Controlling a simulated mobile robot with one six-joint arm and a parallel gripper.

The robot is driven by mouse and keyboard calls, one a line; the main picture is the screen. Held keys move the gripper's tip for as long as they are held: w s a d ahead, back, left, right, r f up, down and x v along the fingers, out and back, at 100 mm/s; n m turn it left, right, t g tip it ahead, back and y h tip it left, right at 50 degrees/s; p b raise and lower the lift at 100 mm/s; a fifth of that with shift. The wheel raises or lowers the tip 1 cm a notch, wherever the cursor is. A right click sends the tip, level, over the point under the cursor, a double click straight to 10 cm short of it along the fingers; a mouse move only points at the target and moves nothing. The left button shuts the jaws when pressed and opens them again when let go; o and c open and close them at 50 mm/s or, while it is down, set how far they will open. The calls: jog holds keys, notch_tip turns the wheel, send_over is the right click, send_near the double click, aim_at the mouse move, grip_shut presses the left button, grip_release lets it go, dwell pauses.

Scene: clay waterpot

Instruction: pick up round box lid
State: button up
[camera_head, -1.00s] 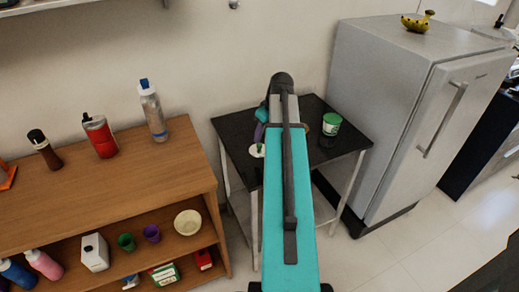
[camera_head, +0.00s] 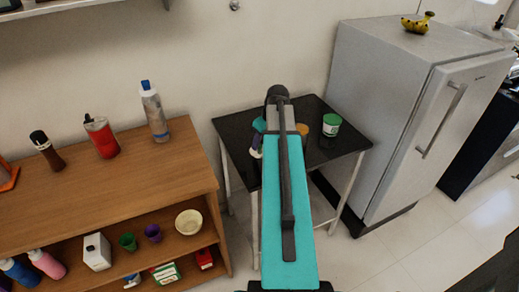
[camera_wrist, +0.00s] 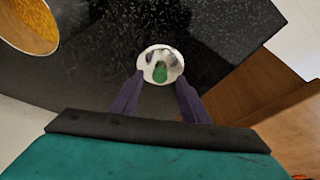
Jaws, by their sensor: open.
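The round box lid (camera_wrist: 150,55) is a small pale, shiny disc with a green knob. It lies on the black table in the wrist view. In the head view my arm and gripper mostly hide it. My gripper (camera_wrist: 159,77) is open and empty, with its two dark purple fingers pointing at the lid. The fingertips appear on either side of the lid's near edge in the wrist view. I cannot tell how high they are above the table. My gripper also shows at the table's left side in the head view (camera_head: 257,142).
The black table (camera_head: 236,140) also holds a green-lidded white tub (camera_head: 331,125). A round container with yellow contents (camera_wrist: 32,25) is left of the lid. A wooden shelf (camera_head: 130,185) with bottles stands left, a grey fridge (camera_head: 385,110) right.

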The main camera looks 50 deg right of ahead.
jog(key=shift+w+f, duration=0.2)
jog(key=shift+f, duration=0.45)
grip_shut()
